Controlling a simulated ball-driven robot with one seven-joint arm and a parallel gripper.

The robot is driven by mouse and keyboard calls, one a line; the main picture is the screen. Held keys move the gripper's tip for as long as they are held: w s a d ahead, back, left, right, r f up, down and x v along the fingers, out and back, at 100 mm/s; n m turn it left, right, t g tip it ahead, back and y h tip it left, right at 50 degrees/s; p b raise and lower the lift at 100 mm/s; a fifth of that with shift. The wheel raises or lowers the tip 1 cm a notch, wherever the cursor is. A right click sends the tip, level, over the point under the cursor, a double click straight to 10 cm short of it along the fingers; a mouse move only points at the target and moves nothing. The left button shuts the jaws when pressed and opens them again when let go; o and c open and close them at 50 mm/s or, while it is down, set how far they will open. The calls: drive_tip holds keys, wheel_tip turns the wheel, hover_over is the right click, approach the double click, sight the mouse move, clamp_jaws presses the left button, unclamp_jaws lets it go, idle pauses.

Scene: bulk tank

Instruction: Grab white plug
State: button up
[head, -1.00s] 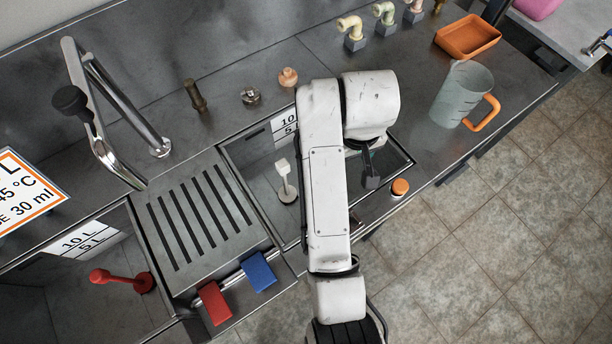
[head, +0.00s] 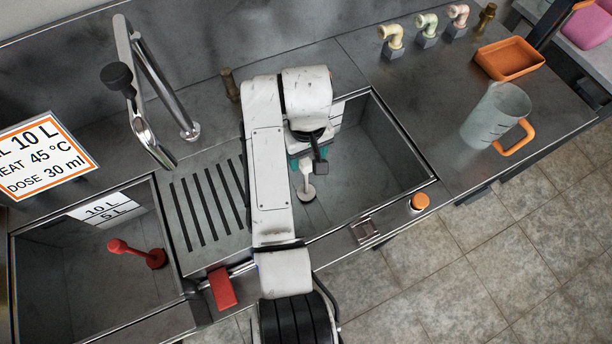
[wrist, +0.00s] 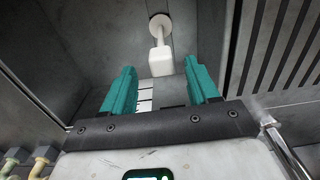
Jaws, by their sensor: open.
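The white plug (head: 306,185) stands in the right-hand basin, a round base with a stem and a block-shaped handle. In the wrist view the white plug (wrist: 161,60) shows just beyond the fingertips, its handle toward me and its base farther off. My gripper (wrist: 161,75) is open, with teal fingers apart on either side below the handle in the picture. Nothing is held between them. In the head view my gripper (head: 301,160) is over the right basin, partly hidden by my own wrist.
A red plug (head: 137,254) stands in the left basin (head: 60,290). A slotted drainboard (head: 205,205) lies between the basins. A tall faucet (head: 150,85) rises at the back left. A jug (head: 497,115) with an orange handle and an orange tray (head: 509,60) sit on the right counter.

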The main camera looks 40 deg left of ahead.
sight(306, 162)
drive_tip(key=shift+f, duration=1.7)
clamp_jaws()
